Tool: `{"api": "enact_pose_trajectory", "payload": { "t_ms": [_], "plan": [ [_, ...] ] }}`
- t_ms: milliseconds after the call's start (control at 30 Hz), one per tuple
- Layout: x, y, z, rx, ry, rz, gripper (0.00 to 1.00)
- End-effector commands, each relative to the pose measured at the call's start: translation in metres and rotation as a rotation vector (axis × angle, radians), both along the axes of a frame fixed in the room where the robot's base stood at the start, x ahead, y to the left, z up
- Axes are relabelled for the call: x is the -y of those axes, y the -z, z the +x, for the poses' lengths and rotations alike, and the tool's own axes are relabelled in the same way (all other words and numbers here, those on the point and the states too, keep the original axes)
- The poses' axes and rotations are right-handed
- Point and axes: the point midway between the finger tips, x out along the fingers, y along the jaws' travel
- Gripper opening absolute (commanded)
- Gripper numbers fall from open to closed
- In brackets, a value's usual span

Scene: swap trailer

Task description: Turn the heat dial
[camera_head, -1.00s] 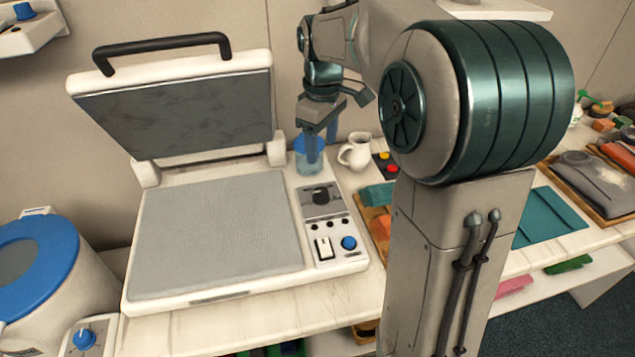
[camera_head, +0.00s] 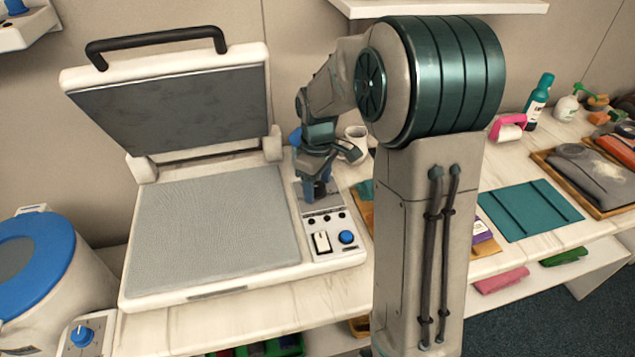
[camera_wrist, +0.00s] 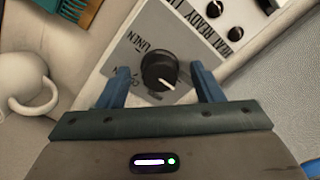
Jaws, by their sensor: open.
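The heat dial (camera_wrist: 159,70) is a round black knob with a white pointer line, on a grey plate of the heat press (camera_head: 215,220). "LINEN" is printed beside it in the wrist view. My gripper (camera_head: 317,192) is over the dial on the press's control panel. In the wrist view my gripper (camera_wrist: 164,82) is open, with one blue finger on each side of the dial. A gap shows between the dial and each finger. In the head view the gripper hides most of the dial. The press lid (camera_head: 175,100) stands raised.
The panel also has a white rocker switch (camera_head: 321,242), a blue knob (camera_head: 346,237) and small black knobs. A white jug (camera_wrist: 25,80) stands close beside the panel. A blue-topped machine (camera_head: 38,262) is at the left.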

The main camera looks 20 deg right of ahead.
Motion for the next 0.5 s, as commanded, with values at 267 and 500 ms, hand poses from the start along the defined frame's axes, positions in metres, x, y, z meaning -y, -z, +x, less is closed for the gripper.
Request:
{"api": "enact_pose_trajectory", "payload": {
  "t_ms": [267, 500],
  "plan": [
    [0.0002, 0.0007, -0.0001, 0.0, 0.0, 0.0, 0.52],
    [0.0002, 0.0005, -0.0001, 0.0, 0.0, 0.0, 0.16]
  ]
}}
